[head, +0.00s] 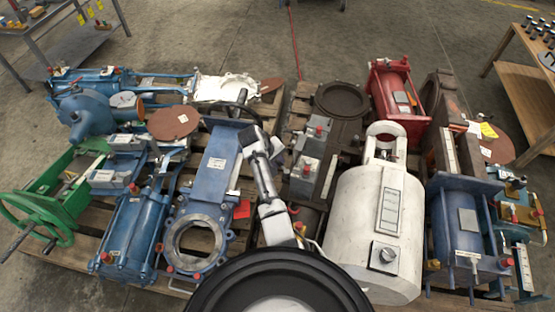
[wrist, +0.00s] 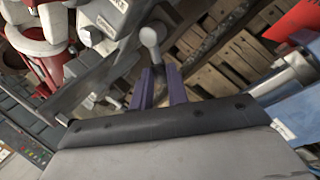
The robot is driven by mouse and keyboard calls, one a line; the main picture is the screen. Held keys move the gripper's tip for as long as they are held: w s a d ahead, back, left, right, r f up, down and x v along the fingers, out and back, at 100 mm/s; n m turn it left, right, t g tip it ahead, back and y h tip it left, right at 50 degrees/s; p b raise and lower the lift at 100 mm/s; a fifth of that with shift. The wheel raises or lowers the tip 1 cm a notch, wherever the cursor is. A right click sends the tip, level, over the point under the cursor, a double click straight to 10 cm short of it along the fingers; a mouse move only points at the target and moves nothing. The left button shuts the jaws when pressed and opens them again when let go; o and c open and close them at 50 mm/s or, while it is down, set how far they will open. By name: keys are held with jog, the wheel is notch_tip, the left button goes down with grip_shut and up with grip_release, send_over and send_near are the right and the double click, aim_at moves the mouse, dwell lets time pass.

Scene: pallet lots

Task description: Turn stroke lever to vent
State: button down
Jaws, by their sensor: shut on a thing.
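The stroke lever (wrist: 151,40) shows in the wrist view as a short pale grey stem with a round ball end. My gripper (wrist: 160,72) has its two purple fingers closed around the lower stem, with the ball beyond the fingertips. The lever's base and any vent marking are hidden or too small to read. In the head view my arm reaches over the middle of the pallets, beside a blue gate valve (head: 214,180). My fingers and the lever cannot be made out there.
A large white cylinder (head: 350,225) stands right of my arm, and grey boxes with red caps (head: 306,180) lie between. A red tag (head: 241,209) is close left of my arm. Blue actuators (head: 135,225) and a green handwheel frame (head: 75,195) crowd the left.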

jog(key=n+y+p, duration=0.1)
jog(key=n+p, duration=0.1)
jog(key=p, duration=0.1)
jog(key=s+n+t+p, duration=0.1)
jog(key=n+p, duration=0.2)
jog(key=s+a+n+t+y+p, duration=0.1)
jog(key=n+p, duration=0.1)
jog(key=p, duration=0.1)
jog(key=shift+s+a+y, duration=0.1)
jog(key=shift+s+y, duration=0.15)
jog(key=shift+y, duration=0.05)
jog(key=shift+n, duration=0.3)
jog(key=c, duration=1.4)
grip_release()
jog(key=shift+o, duration=0.2)
jog(key=p+v, duration=0.2)
jog(key=v, duration=1.2)
